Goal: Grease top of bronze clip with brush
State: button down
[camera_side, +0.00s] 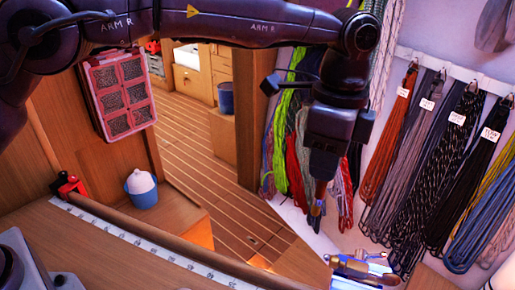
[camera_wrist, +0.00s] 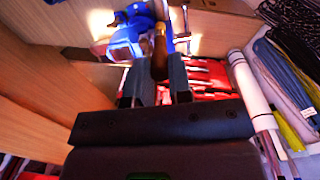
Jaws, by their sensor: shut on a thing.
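My gripper (camera_side: 322,172) hangs at right of centre in the side view, fingers pointing down. It is shut on a brush, whose slim wooden part (camera_side: 317,207) shows below the fingers. In the wrist view, my gripper (camera_wrist: 155,88) has the brown wooden brush (camera_wrist: 160,52) between its fingers, pointing away. A blue vise (camera_wrist: 127,36) lies just beyond the brush. A brass-coloured piece, probably the bronze clip (camera_side: 370,267), is at the blue and silver vise at the bottom of the side view. The brush is above it and apart. The brush's bristles are hard to make out.
A workbench (camera_side: 120,250) with a white measuring strip runs along the front. A blue pot with a white lid (camera_side: 141,190) stands behind it. Coiled lines (camera_side: 440,160) hang on the right wall, and more hang close behind my gripper.

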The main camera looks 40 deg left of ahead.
jog(key=s+d+r+m, duration=0.3)
jog(key=d, duration=0.5)
jog(key=shift+t, duration=0.4)
jog(key=shift+f, duration=2.6)
jog(key=shift+f, duration=0.6)
jog(key=shift+w+d+r, duration=0.1)
jog(key=shift+w+d, duration=0.15)
jog(key=shift+d, duration=0.35)
jog(key=shift+d, duration=0.1)
jog(key=shift+w+d, duration=0.15)
jog(key=shift+d, duration=0.3)
